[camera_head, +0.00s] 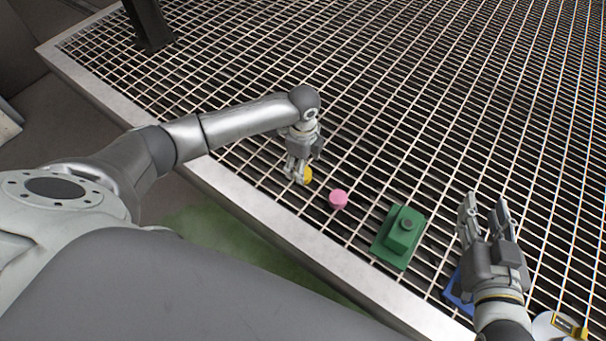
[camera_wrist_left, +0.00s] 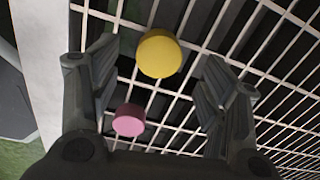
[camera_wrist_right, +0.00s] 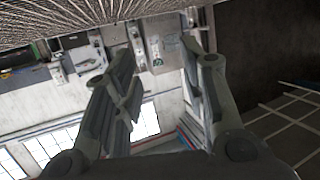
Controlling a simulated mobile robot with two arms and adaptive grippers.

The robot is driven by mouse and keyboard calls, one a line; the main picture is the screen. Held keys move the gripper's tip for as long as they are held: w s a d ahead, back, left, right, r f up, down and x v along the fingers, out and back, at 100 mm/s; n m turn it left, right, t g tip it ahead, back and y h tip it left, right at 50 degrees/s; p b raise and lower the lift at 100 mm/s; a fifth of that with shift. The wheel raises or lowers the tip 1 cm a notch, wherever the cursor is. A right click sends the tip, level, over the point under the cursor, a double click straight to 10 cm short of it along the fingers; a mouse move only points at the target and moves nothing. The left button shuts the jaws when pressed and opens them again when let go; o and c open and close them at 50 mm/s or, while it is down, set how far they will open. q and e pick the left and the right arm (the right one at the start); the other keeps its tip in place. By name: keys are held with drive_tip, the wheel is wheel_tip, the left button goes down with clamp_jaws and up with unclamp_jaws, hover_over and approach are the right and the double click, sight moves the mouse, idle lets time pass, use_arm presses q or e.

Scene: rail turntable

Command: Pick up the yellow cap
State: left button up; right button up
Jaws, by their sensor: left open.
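The yellow cap (camera_head: 307,175) is a small round piece on the metal grating, partly hidden by my left gripper (camera_head: 297,176) in the head view. In the left wrist view the yellow cap (camera_wrist_left: 160,53) shows whole, between and beyond the two open fingers of my left gripper (camera_wrist_left: 158,88). The fingers appear not to touch it. My right gripper (camera_head: 483,205) is open and empty, raised at the right of the head view. In the right wrist view nothing is between its fingers (camera_wrist_right: 160,80).
A pink cap (camera_head: 338,199) lies close to the yellow one and also shows in the left wrist view (camera_wrist_left: 129,120). A green block (camera_head: 399,238) with a raised top and a partly hidden blue piece (camera_head: 457,291) stand further right. The grating's light border (camera_head: 262,216) runs along the near side.

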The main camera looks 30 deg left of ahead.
use_arm(q)
wheel_tip(320, 180, down, 4)
drive_tip(key=shift+a+r+b, duration=0.1)
drive_tip(key=shift+b, duration=0.8)
use_arm(e)
wheel_tip(320, 180, up, 9)
drive_tip(key=a+t+y, duration=0.1)
drive_tip(key=t, duration=0.4)
drive_tip(key=shift+w+a+t+y, duration=0.2)
drive_tip(key=shift+w+t+y, duration=0.1)
drive_tip(key=shift+y, duration=0.1)
use_arm(q)
drive_tip(key=shift+c, duration=0.4)
use_arm(e)
drive_tip(key=shift+r, duration=0.1)
use_arm(q)
drive_tip(key=c, duration=0.8)
